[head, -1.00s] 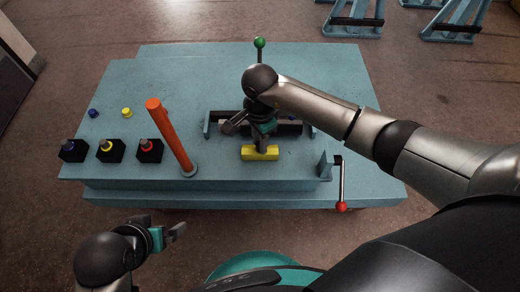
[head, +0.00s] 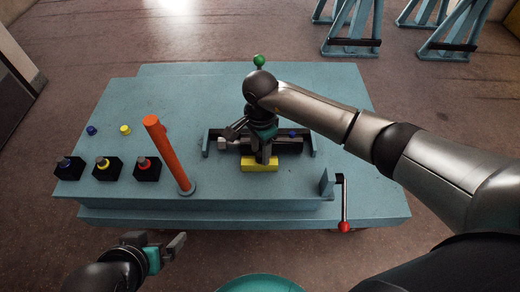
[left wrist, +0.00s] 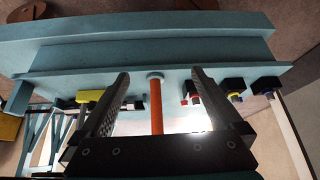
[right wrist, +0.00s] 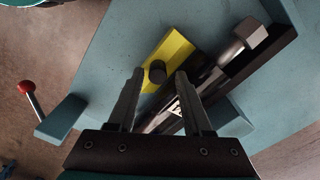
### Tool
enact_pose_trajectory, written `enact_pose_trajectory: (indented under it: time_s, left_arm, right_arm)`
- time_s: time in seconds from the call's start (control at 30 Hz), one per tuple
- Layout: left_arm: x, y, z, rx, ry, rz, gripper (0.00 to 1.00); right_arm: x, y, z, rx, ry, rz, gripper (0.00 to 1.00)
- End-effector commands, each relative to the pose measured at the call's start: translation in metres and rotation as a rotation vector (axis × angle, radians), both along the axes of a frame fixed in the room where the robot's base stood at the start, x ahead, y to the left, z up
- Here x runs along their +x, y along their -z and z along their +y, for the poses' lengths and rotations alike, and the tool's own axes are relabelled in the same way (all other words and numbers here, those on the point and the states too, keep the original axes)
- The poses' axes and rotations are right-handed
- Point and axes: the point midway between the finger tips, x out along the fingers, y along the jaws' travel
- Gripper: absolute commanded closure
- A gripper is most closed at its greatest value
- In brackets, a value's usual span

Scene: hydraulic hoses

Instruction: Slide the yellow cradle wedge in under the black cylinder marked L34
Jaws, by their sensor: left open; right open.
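The yellow cradle wedge (head: 259,164) lies on the blue bench, just in front of the black cylinder (head: 286,147). In the right wrist view the wedge (right wrist: 168,57) carries a dark upright peg (right wrist: 157,72), and the cylinder (right wrist: 203,80) lies alongside it. A pale label shows on the cylinder; I cannot read it. My right gripper (head: 265,157) is open above the wedge, with the peg between and just beyond its fingertips (right wrist: 158,72). Contact cannot be told. My left gripper (head: 180,241) is open and empty, off the bench's front edge.
An orange post (head: 168,153) stands left of the cylinder. Several black blocks with coloured fittings (head: 105,167) sit further left. A red-knobbed lever (head: 344,205) is at the bench's right front. A green-knobbed rod (head: 259,61) stands behind my right arm.

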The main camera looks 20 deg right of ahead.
Motion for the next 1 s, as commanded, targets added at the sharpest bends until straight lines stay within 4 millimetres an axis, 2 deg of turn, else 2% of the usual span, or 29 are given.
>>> enact_pose_trajectory:
  time_s: [0.27,0.47,1.0]
  left_arm:
    - [-0.003,0.001,0.003,0.008,-0.005,0.027,0.00]
    - [-0.016,0.004,0.016,0.048,-0.031,0.138,0.00]
    - [-0.020,0.071,0.015,0.059,-0.023,0.228,0.00]
  right_arm:
    - [0.000,-0.006,0.003,0.005,-0.004,-0.003,0.43]
    - [0.000,-0.033,0.002,0.003,-0.004,-0.003,0.43]
    - [0.000,-0.102,0.001,0.001,-0.002,-0.002,0.43]
